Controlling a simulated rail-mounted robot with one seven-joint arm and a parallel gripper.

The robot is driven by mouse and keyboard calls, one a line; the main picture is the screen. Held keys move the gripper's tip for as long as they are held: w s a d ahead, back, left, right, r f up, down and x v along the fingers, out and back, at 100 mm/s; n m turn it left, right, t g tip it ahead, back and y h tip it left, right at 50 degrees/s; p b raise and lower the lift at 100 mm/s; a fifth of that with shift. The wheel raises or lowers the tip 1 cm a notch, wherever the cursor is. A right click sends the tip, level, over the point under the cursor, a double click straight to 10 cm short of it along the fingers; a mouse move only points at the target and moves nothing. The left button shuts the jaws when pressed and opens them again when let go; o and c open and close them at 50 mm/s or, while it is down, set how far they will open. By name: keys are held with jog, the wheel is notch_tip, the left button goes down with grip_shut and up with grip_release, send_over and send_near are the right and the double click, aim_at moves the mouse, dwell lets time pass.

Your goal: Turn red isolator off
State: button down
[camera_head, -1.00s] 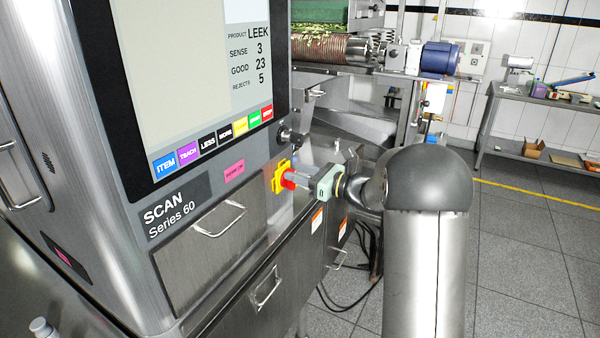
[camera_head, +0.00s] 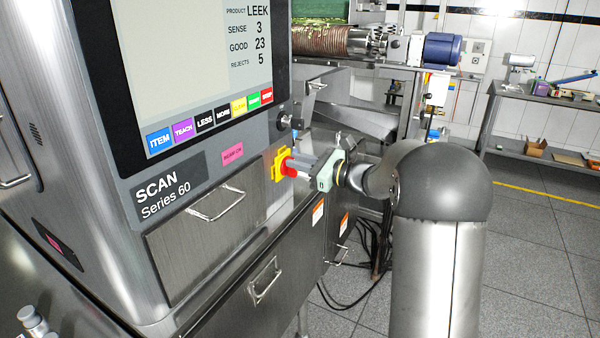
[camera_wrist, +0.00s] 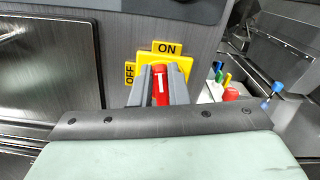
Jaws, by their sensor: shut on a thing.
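The red isolator knob (camera_head: 287,168) sits on a yellow plate (camera_head: 277,165) on the front of the grey scanner, below its screen. In the wrist view the knob (camera_wrist: 160,88) lies between my two grey fingers, and its white mark points up towards the ON label (camera_wrist: 167,48). The OFF label (camera_wrist: 130,73) is on the left side of the plate. My gripper (camera_head: 296,165) is shut on the red knob, reaching in from the right; it also shows in the wrist view (camera_wrist: 160,78). The fingers hide the knob's sides.
A drawer handle (camera_head: 217,205) sticks out left of and below the isolator. A black round knob (camera_head: 284,121) is just above it. In the wrist view, several coloured items (camera_wrist: 222,80) stand close on the right. Open floor (camera_head: 530,260) lies to the right.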

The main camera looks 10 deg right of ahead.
jog(key=n+b, duration=0.2)
jog(key=b, duration=0.2)
jog(key=f+n+b, duration=0.1)
jog(key=n+b, duration=0.2)
jog(key=b, duration=0.2)
jog(key=s+a+f+n+b, duration=0.1)
jog(key=n+b, duration=0.2)
jog(key=b, duration=0.2)
jog(key=shift+s, duration=0.1)
jog(key=n+b, duration=0.2)
jog(key=b, duration=0.1)
jog(key=n+b, duration=0.2)
jog(key=b, duration=0.2)
jog(key=shift+s+a+f, duration=0.15)
jog(key=shift+f, duration=0.25)
jog(key=n+b, duration=0.3)
jog(key=shift+f+b, duration=0.1)
jog(key=shift+b, duration=0.2)
jog(key=c, duration=1.4)
grip_release()
